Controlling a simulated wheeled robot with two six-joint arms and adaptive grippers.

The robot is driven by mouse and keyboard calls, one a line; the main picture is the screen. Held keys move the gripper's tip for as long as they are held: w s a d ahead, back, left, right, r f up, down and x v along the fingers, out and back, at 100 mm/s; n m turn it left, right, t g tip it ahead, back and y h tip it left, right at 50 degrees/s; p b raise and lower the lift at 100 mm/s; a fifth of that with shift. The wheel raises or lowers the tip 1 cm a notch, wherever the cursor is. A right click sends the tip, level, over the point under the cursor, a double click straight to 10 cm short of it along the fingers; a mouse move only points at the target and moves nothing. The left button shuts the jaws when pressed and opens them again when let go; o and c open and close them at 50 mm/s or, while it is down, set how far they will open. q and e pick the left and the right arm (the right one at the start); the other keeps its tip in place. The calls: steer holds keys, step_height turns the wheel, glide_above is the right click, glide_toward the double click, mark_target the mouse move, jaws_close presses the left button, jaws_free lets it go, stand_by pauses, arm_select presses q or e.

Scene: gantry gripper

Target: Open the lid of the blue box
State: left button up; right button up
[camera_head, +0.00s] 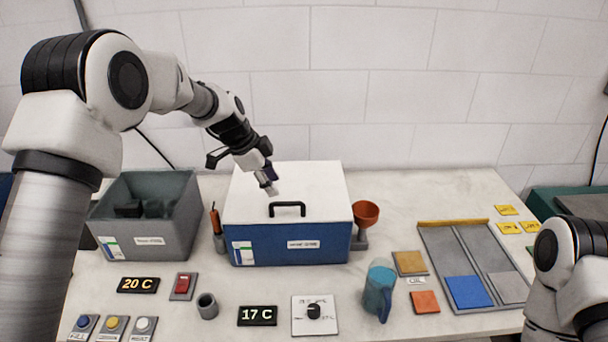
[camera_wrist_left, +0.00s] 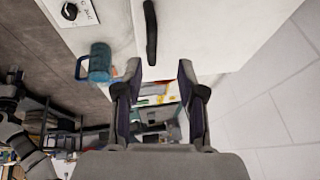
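The blue box (camera_head: 275,247) stands on the table against the wall, with its white lid (camera_head: 315,188) shut on top. A black handle (camera_head: 287,206) stands on the lid towards its front edge. In the left wrist view the handle (camera_wrist_left: 150,32) shows beyond the fingertips, on the white lid. My left gripper (camera_head: 269,185) is above the lid, behind and slightly left of the handle. In the left wrist view my left gripper (camera_wrist_left: 159,72) is open, with nothing between its fingers. My right arm shows at the lower right, but its gripper is out of view.
A grey open bin (camera_head: 150,247) stands left of the box. An orange funnel (camera_head: 366,212) stands close to its right side. A blue mug (camera_head: 379,290) and a knob panel (camera_head: 315,316) are in front. A grey tray (camera_head: 445,248) lies at right.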

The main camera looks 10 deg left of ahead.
mark_target(285, 203)
arm_select(q)
steer(key=shift+w+d+r, duration=0.2)
steer(key=shift+w+r, duration=0.05)
steer(key=shift+r, duration=0.2)
steer(key=s+f, duration=0.1)
steer(key=d+f+p, duration=0.1)
steer(key=shift+s+d+f+p, duration=0.1)
steer(key=shift+s+f+p, duration=0.2)
steer(key=shift+s, duration=0.1)
steer(key=w+f, duration=0.1)
steer(key=f, duration=0.1)
steer(key=w+d+f, duration=0.1)
steer(key=f, duration=0.1)
steer(key=shift+w+p, duration=0.2)
steer(key=shift+p, duration=0.15)
steer(key=shift+s+r, duration=0.15)
steer(key=shift+s, duration=0.05)
steer(key=shift+s+r, duration=0.1)
steer(key=shift+s, duration=0.1)
steer(key=shift+c, duration=1.3)
jaws_close()
arm_select(e)
steer(key=r, duration=0.1)
steer(key=s+r, duration=0.1)
steer(key=r, duration=0.1)
steer(key=shift+s, duration=0.25)
